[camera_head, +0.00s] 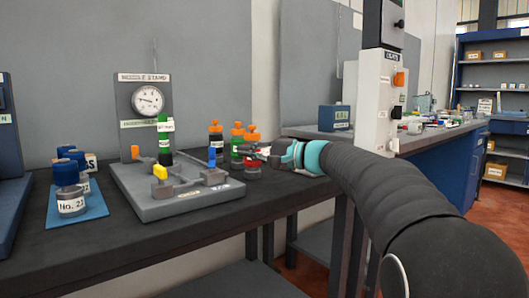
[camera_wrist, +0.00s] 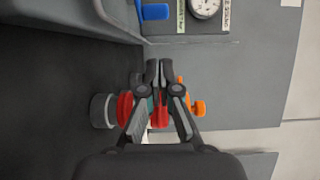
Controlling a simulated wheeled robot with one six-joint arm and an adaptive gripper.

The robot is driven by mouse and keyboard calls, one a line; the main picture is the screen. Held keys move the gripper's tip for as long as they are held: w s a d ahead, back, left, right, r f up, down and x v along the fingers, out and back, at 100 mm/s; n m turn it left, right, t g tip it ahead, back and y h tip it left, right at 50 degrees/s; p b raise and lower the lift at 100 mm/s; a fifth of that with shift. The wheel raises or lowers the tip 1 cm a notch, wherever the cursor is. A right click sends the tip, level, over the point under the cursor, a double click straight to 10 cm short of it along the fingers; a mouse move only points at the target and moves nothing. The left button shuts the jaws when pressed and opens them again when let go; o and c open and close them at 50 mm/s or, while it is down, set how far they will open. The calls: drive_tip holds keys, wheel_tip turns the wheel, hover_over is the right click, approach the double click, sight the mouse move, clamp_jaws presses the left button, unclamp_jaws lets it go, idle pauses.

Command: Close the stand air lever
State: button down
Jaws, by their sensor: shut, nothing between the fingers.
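The grey nozzle stand (camera_head: 180,203) sits on the dark bench with a round gauge (camera_head: 147,99) on its back plate. A small blue upright handle (camera_head: 212,157) rises at the base's right side, and a yellow piece (camera_head: 160,172) sits nearer the front. I cannot tell for sure which of them is the air lever. In the wrist view a blue piece (camera_wrist: 154,12) and the gauge (camera_wrist: 204,6) show at the top edge. My gripper (camera_head: 250,152) is shut and empty, right of the stand and apart from the blue handle. Its fingertips meet in the wrist view (camera_wrist: 159,70).
A green-and-white bottle (camera_head: 165,135) stands on the stand. Blue-lidded jars (camera_head: 71,202) are on a blue mat at the left. The bench front right of the stand is mostly clear.

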sight(212, 156)
drive_tip(key=shift+s+a, duration=0.2)
drive_tip(key=shift+a, duration=2.35)
drive_tip(key=shift+a, duration=0.1)
